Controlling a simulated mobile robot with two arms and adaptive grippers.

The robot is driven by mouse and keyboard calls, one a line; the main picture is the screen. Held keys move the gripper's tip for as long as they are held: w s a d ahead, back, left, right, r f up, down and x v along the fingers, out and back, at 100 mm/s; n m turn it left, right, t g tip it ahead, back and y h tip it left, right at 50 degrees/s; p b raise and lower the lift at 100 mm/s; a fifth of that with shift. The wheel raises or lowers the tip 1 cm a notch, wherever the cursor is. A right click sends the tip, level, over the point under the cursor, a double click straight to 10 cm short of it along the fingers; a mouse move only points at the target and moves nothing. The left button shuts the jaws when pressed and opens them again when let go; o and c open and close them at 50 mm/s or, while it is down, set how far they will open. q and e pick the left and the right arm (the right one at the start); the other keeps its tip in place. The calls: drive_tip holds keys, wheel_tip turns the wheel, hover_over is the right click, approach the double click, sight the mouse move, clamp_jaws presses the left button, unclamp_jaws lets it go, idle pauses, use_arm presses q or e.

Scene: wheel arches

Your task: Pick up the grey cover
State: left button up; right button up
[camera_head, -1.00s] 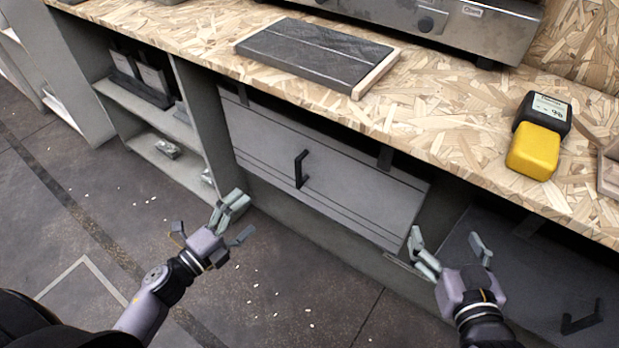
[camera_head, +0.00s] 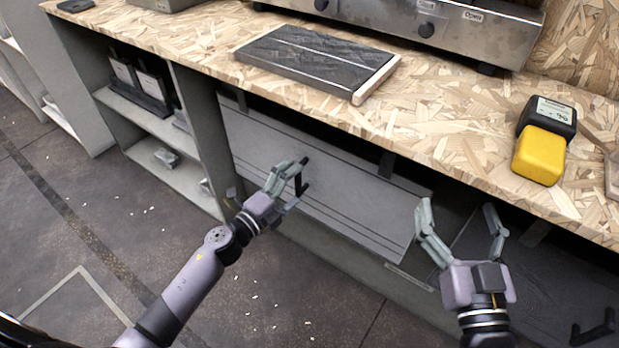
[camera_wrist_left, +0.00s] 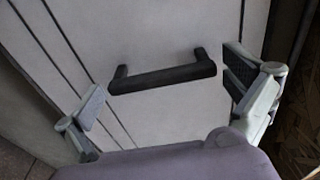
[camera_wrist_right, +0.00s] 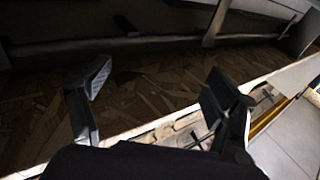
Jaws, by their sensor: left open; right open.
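The grey cover (camera_head: 345,205) is a flat panel standing in the front of the bench below the worktop, with a black bar handle (camera_head: 301,178) on its left part. My left gripper (camera_head: 287,180) is open at the handle. In the left wrist view the handle (camera_wrist_left: 163,79) lies ahead between the open fingers (camera_wrist_left: 165,95), and none of them visibly grips it. My right gripper (camera_head: 457,222) is open and empty just right of the cover's right end. In the right wrist view its open fingers (camera_wrist_right: 160,95) face a dark opening with a wood-chip floor.
The worktop (camera_head: 440,120) overhangs the cover. On it are a dark slab (camera_head: 318,55), a yellow and black block (camera_head: 541,150) and a steel appliance (camera_head: 430,25). Open shelves (camera_head: 170,125) stand left. A dark panel with a handle (camera_head: 592,328) is lower right.

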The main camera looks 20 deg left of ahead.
use_arm(q)
drive_tip(key=shift+x, duration=0.85)
drive_tip(key=c, duration=1.2)
drive_tip(key=shift+c, duration=0.5)
drive_tip(key=shift+r, duration=0.15)
